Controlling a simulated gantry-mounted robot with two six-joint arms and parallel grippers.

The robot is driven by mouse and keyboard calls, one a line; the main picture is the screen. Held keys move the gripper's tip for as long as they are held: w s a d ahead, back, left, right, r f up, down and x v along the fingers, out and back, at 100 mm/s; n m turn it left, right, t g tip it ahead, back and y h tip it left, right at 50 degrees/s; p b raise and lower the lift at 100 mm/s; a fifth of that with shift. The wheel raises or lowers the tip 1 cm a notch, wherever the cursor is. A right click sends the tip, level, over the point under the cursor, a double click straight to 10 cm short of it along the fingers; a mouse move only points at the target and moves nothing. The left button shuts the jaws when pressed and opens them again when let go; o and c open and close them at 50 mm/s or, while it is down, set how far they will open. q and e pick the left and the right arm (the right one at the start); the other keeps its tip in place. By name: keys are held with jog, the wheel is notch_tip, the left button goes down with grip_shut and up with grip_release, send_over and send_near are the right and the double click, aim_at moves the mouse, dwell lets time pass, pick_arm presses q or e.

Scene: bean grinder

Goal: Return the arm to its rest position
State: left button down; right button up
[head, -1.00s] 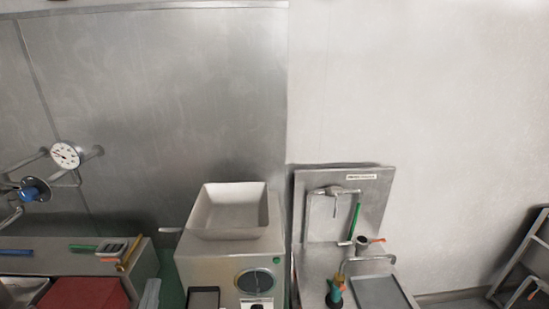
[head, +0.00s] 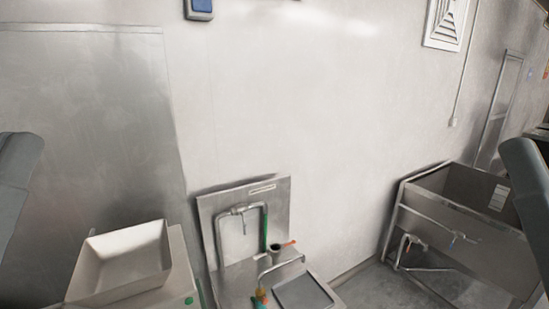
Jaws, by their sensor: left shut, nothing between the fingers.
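The bean grinder shows at the lower left, with a pale square hopper (head: 124,264) on top of its metal body (head: 184,277). Most of the grinder body is cut off by the lower edge of the view. A grey link of my left arm (head: 14,185) stands at the left edge, and a grey link of my right arm (head: 528,195) at the right edge. The fingers of both my grippers are outside the view. Neither visible link touches anything that I can see.
A metal sink unit with an upright back panel (head: 278,196) stands right of the grinder. A large metal basin on a frame (head: 455,224) stands at the right. Grey floor shows between them. A vent (head: 446,22) is on the wall.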

pick_arm(q)
notch_tip(320, 180, up, 19)
jog(key=p, duration=1.5)
jog(key=shift+h, duration=0.3)
pick_arm(e)
notch_tip(320, 180, up, 19)
pick_arm(q)
jog(key=shift+f, duration=0.1)
